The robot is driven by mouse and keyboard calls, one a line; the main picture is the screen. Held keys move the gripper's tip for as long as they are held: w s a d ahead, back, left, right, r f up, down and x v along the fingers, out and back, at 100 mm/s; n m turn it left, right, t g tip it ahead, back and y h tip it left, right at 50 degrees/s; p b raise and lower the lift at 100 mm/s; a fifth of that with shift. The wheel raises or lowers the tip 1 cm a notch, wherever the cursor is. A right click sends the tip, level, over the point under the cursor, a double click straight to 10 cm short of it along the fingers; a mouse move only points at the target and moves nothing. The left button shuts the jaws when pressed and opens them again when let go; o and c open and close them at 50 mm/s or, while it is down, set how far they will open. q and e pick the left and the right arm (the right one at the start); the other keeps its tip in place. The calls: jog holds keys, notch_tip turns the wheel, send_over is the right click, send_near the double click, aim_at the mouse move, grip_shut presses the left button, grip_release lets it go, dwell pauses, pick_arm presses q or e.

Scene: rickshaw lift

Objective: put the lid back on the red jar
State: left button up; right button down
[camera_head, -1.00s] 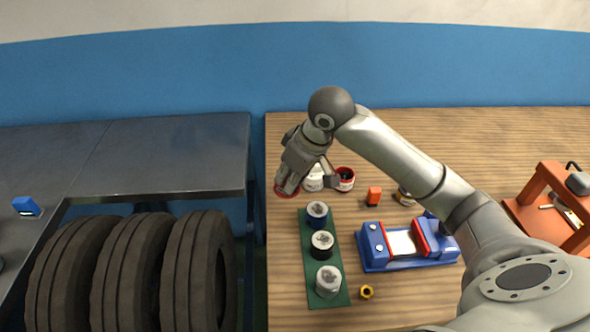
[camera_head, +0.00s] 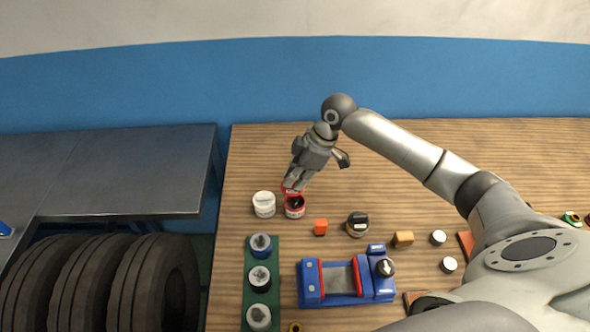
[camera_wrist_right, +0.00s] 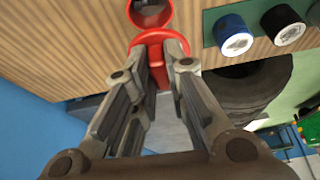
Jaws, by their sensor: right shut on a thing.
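The red jar (camera_head: 295,210) stands open on the wooden bench, with a dark inside. It also shows at the top of the right wrist view (camera_wrist_right: 150,14). My right gripper (camera_head: 293,184) is shut on the red lid (camera_head: 290,189) and holds it at the jar's back edge, in front of part of the mouth. In the right wrist view the red lid (camera_wrist_right: 161,38) sits between the fingertips, close to the jar. I cannot tell whether lid and jar touch. My left gripper is not in view.
A white jar (camera_head: 264,204) stands just left of the red jar. A green strip (camera_head: 247,285) with several lidded jars lies in front. The back of the bench is clear.

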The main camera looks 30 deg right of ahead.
aim_at(298, 192)
jog(key=shift+w+d, duration=0.1)
jog(key=shift+d, duration=0.3)
jog(key=shift+a+f+b, duration=0.1)
jog(key=shift+f+b, duration=0.75)
jog(key=shift+b, duration=0.05)
notch_tip(298, 192, down, 3)
jog(key=b, duration=0.3)
jog(key=shift+f, duration=0.8)
jog(key=shift+p, duration=0.6)
jog(key=shift+f+p, duration=0.15)
jog(key=shift+p, duration=0.45)
dwell(1.2)
dwell(0.4)
jog(key=c, duration=1.4)
grip_release()
